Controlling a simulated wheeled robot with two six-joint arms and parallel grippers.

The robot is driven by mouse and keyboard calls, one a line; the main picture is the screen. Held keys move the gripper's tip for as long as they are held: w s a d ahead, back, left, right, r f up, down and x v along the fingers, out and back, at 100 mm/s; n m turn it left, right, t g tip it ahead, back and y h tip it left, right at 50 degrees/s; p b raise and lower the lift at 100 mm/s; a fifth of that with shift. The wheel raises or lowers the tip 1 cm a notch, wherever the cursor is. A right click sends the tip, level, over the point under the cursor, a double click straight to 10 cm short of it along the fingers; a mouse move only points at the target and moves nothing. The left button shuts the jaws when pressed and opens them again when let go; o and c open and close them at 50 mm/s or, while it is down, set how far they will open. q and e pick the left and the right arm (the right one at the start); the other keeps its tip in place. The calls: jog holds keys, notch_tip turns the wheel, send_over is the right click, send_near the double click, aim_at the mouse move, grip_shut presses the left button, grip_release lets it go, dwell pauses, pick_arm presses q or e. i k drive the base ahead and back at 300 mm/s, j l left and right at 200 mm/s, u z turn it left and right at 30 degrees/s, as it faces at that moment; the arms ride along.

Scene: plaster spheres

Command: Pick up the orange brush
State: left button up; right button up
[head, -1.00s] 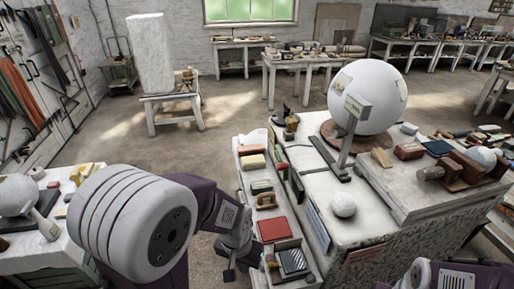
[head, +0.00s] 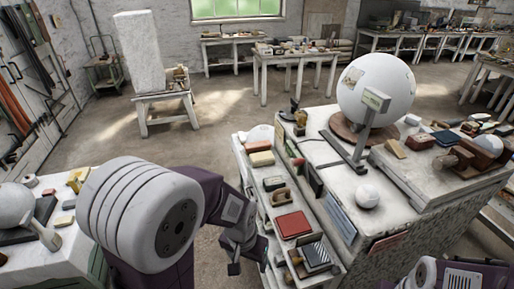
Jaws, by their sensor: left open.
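No orange brush can be told apart with certainty in the head view. A small tan-orange item (head: 280,197) lies on the narrow side shelf (head: 266,222) of the workbench; it is too small to tell whether it is a brush. My left gripper (head: 247,266) hangs open and empty, pointing down, just left of the shelf's near end and apart from the items on it. My right arm shows only as a piece at the bottom right edge, and its gripper is out of frame.
The shelf also holds a red box (head: 292,225), a striped dark block (head: 316,256) and pale blocks. A large plaster sphere (head: 395,120) and a small white ball (head: 367,196) stand on the workbench (head: 345,180). A left table (head: 50,262) is near; open floor lies beyond.

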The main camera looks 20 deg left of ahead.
aim_at(253, 147)
jog(key=j+z, duration=0.2)
jog(key=j, duration=0.35)
jog(key=j+z, duration=0.25)
jog(key=j, duration=0.35)
jog(key=k+j+z, duration=0.2)
jog(key=j, duration=0.35)
jog(key=j+z, duration=0.25)
jog(key=j, duration=0.3)
jog(key=i+j+z, duration=0.2)
jog(key=j, duration=0.15)
jog(key=i+j+z, duration=0.2)
jog(key=j, duration=0.15)
jog(key=j+z, duration=0.2)
jog(key=j, duration=0.15)
jog(key=i+j+z, duration=0.2)
jog(key=j, duration=0.2)
jog(key=i+j+z, duration=0.2)
